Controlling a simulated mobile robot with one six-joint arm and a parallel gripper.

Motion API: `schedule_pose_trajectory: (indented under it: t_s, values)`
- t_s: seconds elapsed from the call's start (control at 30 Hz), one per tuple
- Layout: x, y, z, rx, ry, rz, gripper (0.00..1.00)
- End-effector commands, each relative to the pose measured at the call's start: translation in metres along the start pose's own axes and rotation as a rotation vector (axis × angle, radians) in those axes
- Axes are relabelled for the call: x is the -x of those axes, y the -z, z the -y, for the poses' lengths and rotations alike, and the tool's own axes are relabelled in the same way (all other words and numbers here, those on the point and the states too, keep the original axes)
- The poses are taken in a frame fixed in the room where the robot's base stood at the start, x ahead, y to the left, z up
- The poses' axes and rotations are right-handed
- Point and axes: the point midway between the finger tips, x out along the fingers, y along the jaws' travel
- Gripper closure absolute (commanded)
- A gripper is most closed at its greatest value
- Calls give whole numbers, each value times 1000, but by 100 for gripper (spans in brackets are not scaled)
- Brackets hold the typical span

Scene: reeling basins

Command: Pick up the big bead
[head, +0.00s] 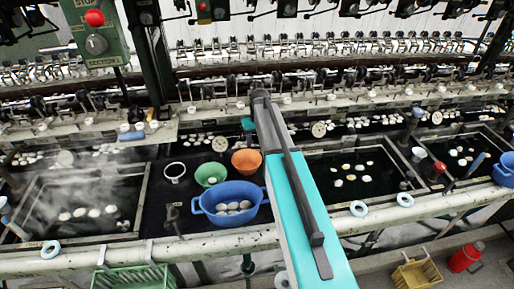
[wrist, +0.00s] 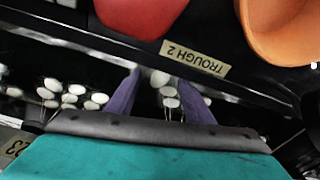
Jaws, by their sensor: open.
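My gripper (wrist: 160,80) shows in the wrist view with its two purple fingers apart. Nothing is clearly held. In the head view my teal arm reaches over the basins, and the fingers cannot be made out. No big bead can be told for certain there.
An orange bowl (head: 246,161), a green bowl (head: 211,175) and a blue basin of cocoons (head: 230,196) stand left of my arm. A red bowl (wrist: 140,14) and a "TROUGH 2" label (wrist: 194,58) are near the fingers. Reeling machinery (head: 330,48) runs behind.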

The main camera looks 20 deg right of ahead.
Motion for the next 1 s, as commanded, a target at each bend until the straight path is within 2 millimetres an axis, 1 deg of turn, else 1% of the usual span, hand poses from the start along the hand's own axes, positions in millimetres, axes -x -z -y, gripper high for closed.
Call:
schedule_pose_trajectory:
  t_s: [0.1,0.2,0.77,0.9,0.93,1.0]
  values:
    - [-8,0,0,1,0,1,52]
    - [-12,0,1,1,0,0,52]
    - [-13,0,1,2,0,0,52]
    - [-13,0,1,2,0,0,76]
    - [-13,0,2,2,0,0,79]
    - [-13,0,2,2,0,0,80]
